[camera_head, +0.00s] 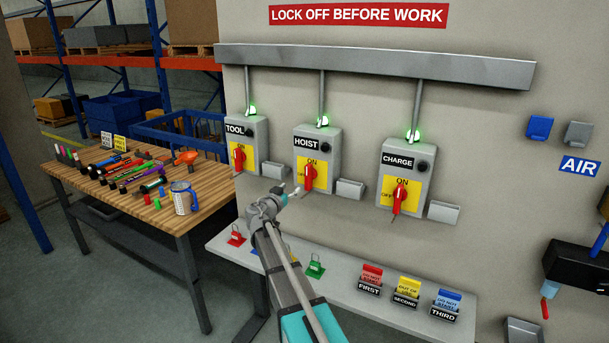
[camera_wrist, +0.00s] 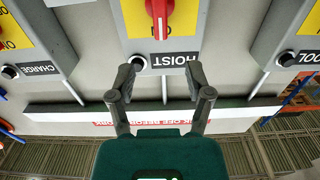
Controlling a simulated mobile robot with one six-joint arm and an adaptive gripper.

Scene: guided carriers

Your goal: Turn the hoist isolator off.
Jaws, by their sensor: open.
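The hoist isolator (camera_head: 317,147) is a grey box on the wall, the middle of three. It has a yellow plate and a red handle (camera_head: 310,177) standing upright at ON. A green lamp (camera_head: 323,122) glows above it. In the wrist view, upside down, the red handle (camera_wrist: 159,14) shows at the top edge, partly cut off, with the HOIST label (camera_wrist: 163,60) below it. My gripper (camera_head: 287,192) is open and empty, just left of and below the handle in the head view. In the wrist view its fingers (camera_wrist: 161,76) spread to either side of the label, apart from the handle.
The TOOL isolator (camera_head: 248,130) and CHARGE isolator (camera_head: 410,155) flank it, with handles upright and green lamps lit. Below, a shelf (camera_head: 335,300) holds coloured padlocks and several tags. Small grey trays (camera_head: 350,189) sit beside the boxes. A cluttered workbench (camera_head: 150,220) stands left.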

